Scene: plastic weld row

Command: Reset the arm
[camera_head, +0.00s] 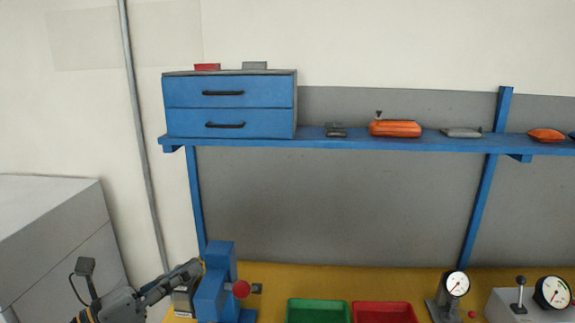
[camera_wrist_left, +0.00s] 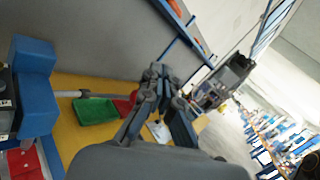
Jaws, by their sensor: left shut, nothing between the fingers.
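My left gripper (camera_head: 196,266) reaches in from the lower left of the head view, its fingers angled up to the right. The fingers are together with nothing between them. It also shows in the left wrist view (camera_wrist_left: 160,74). In the head view its tip is beside the blue press (camera_head: 217,281) with the red knob (camera_head: 241,289); I cannot tell whether they touch. A blue machine body (camera_wrist_left: 36,85) is at the left of the left wrist view. My right gripper is not recognisable in either view.
A green tray (camera_head: 318,301) and a red tray (camera_head: 384,308) are on the yellow bench (camera_head: 300,278). A dial gauge (camera_head: 456,285) and a lever box (camera_head: 513,308) are at right. A blue shelf (camera_head: 350,143) with drawers (camera_head: 230,105) is above; a grey cabinet (camera_head: 55,240) is left.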

